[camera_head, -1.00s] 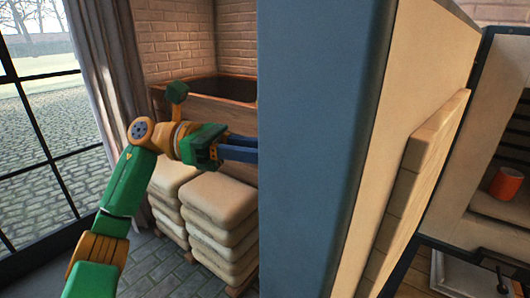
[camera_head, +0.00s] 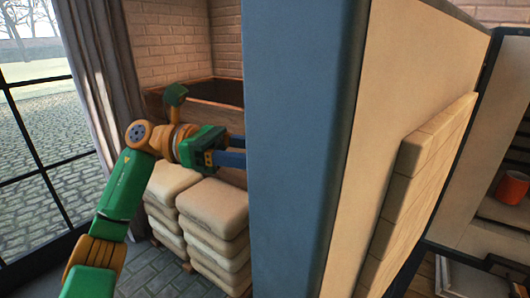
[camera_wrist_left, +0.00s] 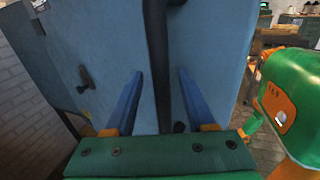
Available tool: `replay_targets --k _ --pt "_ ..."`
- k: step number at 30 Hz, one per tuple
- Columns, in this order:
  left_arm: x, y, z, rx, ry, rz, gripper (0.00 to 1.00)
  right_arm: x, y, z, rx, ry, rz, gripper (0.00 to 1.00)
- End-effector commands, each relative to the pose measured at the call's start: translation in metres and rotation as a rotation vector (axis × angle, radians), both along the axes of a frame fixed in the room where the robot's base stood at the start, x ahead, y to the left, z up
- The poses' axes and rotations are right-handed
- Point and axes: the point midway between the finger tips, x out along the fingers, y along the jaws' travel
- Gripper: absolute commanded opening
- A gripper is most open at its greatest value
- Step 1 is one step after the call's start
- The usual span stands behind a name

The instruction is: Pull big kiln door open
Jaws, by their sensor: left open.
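The big kiln door (camera_head: 290,150) stands swung open in the head view, its blue edge toward me and its pale brick lining facing right. The door's blue outer face (camera_wrist_left: 220,50) fills much of the left wrist view. A dark vertical handle bar (camera_wrist_left: 158,50) runs down that face. My left gripper (camera_wrist_left: 160,75) is open, with one blue finger on each side of the bar; I cannot tell whether they touch it. In the head view my left gripper (camera_head: 235,153) reaches behind the door edge, which hides its fingertips and the handle. My right gripper is not in view.
The kiln interior at right holds an orange cup (camera_head: 512,187) on a shelf. Stacked pale sacks (camera_head: 210,207) stand below my left gripper, beside a wooden bin (camera_head: 200,110). A curtain (camera_head: 100,80) and window are at left. Some paved floor is clear at lower left.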

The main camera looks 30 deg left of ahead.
Motion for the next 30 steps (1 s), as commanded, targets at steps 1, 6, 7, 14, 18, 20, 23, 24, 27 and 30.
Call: replay_targets --k 1,6,7,14,18,20,23,24,27,30 --pt "0.0 0.0 0.0 0.0 0.0 0.0 0.55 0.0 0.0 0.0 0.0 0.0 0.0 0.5" --pt "0.0 0.001 0.0 0.0 0.0 0.0 0.55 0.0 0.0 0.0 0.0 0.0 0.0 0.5" --pt "0.0 0.003 0.0 -0.001 0.0 0.001 0.55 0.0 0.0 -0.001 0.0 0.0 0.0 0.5" --pt "-0.01 0.049 0.001 -0.002 0.001 0.003 0.55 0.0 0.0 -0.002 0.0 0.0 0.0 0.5" --pt "-0.014 0.066 0.001 0.0 0.0 0.001 0.55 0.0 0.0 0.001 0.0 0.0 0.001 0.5" --pt "-0.015 0.068 0.001 0.0 0.001 0.0 0.55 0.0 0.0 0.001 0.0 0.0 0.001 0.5" --pt "-0.015 0.068 0.0 0.0 0.0 -0.001 0.55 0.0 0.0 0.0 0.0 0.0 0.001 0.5" --pt "-0.015 0.068 0.0 0.0 0.0 -0.001 0.55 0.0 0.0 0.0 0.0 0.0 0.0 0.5" --pt "-0.015 0.068 0.0 0.0 0.0 -0.001 0.55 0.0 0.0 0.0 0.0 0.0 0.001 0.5" --pt "-0.015 0.068 0.0 0.0 0.0 -0.001 0.55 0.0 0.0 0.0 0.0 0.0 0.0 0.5"
